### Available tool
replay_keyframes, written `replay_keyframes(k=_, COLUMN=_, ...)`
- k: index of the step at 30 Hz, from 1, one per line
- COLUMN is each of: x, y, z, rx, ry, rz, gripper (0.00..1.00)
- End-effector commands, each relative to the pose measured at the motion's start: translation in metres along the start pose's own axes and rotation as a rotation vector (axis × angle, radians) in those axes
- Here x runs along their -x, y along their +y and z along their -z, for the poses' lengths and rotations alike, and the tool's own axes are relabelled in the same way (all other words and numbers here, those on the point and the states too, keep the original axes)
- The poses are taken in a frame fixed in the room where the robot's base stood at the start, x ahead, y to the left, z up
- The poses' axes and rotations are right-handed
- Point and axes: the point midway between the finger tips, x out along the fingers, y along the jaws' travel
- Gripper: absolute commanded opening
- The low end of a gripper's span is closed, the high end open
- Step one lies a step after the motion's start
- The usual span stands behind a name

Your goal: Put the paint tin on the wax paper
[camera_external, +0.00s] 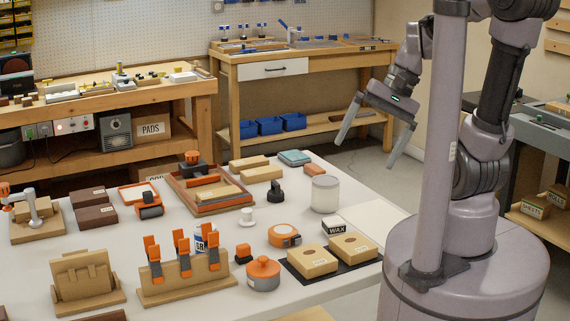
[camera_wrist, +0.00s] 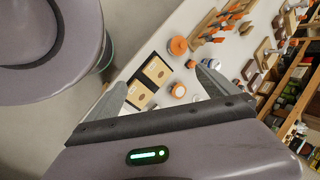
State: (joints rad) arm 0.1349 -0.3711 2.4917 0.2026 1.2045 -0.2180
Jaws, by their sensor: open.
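A pale grey-white cylinder (camera_external: 325,194), which looks like the paint tin, stands upright on the right part of the white table. A flat white sheet (camera_external: 375,217), which looks like the wax paper, lies at the table's right edge, with a small block marked WAX (camera_external: 334,227) at its left side. The sheet's visible top looks bare. My gripper (camera_external: 365,157) is open and empty, high above and beyond the table's right end, apart from both. In the wrist view its spread fingers (camera_wrist: 160,76) frame part of the table; I cannot clearly tell the tin or sheet there.
Two wooden blocks (camera_external: 313,261) lie on a black mat in front of the WAX block. An orange tape measure (camera_external: 284,236), an orange lidded pot (camera_external: 263,274) and a clamp rack (camera_external: 190,284) stand to the left. A small dark item (camera_external: 275,192) is left of the cylinder.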

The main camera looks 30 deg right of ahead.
Motion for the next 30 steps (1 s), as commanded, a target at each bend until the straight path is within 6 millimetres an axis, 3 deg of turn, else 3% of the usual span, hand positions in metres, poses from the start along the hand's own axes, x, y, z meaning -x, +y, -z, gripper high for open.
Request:
replay_keyframes(k=1, x=-0.018, y=-0.005, z=0.001, rx=-0.114, ry=-0.154, rz=0.05, gripper=0.99)
replay_keyframes(k=4, x=-0.042, y=-0.03, z=0.017, rx=-0.35, ry=-0.429, rz=0.249, gripper=0.99)
replay_keyframes(k=8, x=-0.065, y=-0.049, z=0.082, rx=-0.69, ry=-0.647, rz=0.615, gripper=0.99)
replay_keyframes(k=11, x=-0.09, y=-0.027, z=0.158, rx=-0.976, ry=-0.676, rz=0.936, gripper=0.99)
replay_keyframes(k=12, x=-0.103, y=-0.007, z=0.187, rx=-1.091, ry=-0.651, rz=1.059, gripper=0.99)
replay_keyframes(k=15, x=-0.141, y=0.056, z=0.242, rx=-1.343, ry=-0.527, rz=1.307, gripper=0.99)
replay_keyframes(k=18, x=-0.173, y=0.114, z=0.267, rx=-1.521, ry=-0.385, rz=1.453, gripper=0.99)
replay_keyframes(k=21, x=-0.191, y=0.146, z=0.274, rx=-1.61, ry=-0.293, rz=1.515, gripper=0.99)
replay_keyframes(k=24, x=-0.199, y=0.149, z=0.281, rx=-1.629, ry=-0.267, rz=1.527, gripper=0.99)
replay_keyframes(k=30, x=-0.21, y=0.116, z=0.314, rx=-1.623, ry=-0.272, rz=1.526, gripper=0.99)
